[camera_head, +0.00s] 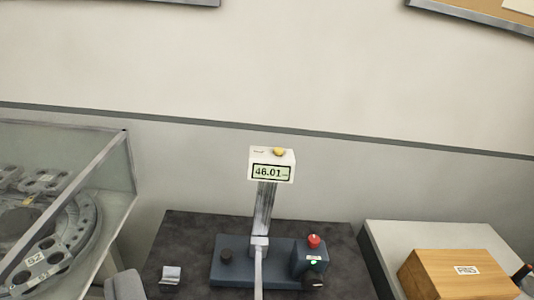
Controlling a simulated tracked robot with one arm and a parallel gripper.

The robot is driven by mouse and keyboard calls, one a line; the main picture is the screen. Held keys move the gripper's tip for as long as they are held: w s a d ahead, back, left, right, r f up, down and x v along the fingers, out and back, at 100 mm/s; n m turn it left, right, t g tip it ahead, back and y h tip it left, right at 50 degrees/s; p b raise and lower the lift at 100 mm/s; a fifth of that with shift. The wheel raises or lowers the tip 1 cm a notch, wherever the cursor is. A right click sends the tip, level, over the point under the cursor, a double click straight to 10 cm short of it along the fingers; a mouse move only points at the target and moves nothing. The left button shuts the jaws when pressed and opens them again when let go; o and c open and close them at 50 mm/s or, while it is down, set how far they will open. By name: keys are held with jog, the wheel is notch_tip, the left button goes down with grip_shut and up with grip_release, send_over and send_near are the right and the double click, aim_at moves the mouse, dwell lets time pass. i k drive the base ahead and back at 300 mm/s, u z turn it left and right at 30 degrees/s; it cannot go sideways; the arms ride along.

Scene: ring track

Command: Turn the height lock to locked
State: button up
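A height gauge stands on a dark slab (185,240). Its blue-grey base (240,272) carries an upright metal column (265,215) topped by a white display (271,165) reading about 46.01, with a yellow button on it. A black knob (227,256) sits on the left of the base. A second dark knob (313,280) is at the right, below a red button (314,241) and a small green light (315,260). I cannot tell which knob is the height lock, or its setting. My gripper is not clearly in view.
A glass-sided case (65,165) with a ring track (60,255) stands at left. A rounded grey shape (125,286) is at the bottom left. A small metal piece (171,275) lies on the slab. A wooden box (450,272) sits on a pale surface (400,236) at right.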

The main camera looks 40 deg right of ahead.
aim_at(313, 241)
jog(key=u, duration=0.6)
jog(key=k, duration=1.05)
jog(key=z, duration=0.6)
jog(key=i, duration=1.5)
jog(key=u, duration=0.05)
